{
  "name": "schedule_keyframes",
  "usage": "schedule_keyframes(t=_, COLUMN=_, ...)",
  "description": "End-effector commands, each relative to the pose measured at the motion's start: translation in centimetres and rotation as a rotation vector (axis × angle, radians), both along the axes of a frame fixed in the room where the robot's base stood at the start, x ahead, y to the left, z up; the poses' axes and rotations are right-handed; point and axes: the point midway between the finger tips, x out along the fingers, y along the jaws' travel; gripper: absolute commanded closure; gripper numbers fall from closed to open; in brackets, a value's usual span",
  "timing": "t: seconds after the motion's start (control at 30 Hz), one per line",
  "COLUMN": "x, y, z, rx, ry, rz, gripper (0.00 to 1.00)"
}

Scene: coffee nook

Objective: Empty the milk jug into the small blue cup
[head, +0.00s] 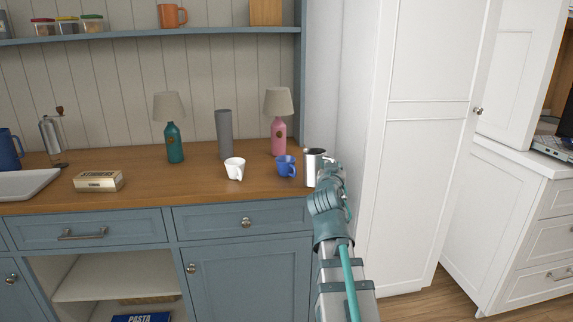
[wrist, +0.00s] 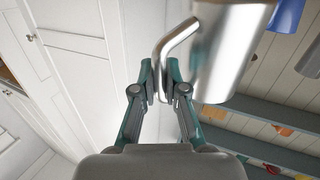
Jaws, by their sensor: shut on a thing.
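The steel milk jug (head: 310,170) looks about upright at the right end of the wooden counter, and its dark open top shows in the head view. My gripper (head: 330,174) comes in from the right and is shut on the jug's handle. In the wrist view, my gripper's fingers (wrist: 160,82) close around the handle of the jug (wrist: 232,50). I cannot tell whether its base touches the counter. The small blue cup (head: 286,167) stands upright just left of the jug. Part of the cup (wrist: 287,14) shows at the top right of the wrist view. The inside of the jug is hidden.
A white cup (head: 235,168) stands left of the blue cup. Behind are a pink lamp (head: 279,132), a grey cylinder (head: 224,134) and a teal lamp (head: 174,142). A tall white cabinet (head: 395,150) stands right of the counter. The counter's front edge is clear near the cups.

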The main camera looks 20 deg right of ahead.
Motion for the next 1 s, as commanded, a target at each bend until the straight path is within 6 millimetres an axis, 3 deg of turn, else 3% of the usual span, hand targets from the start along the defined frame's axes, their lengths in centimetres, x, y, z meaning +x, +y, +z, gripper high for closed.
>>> schedule_keyframes(t=1.0, x=1.6, y=0.5, z=2.2, rx=-0.059, ry=0.180, rz=0.000, gripper=1.00)
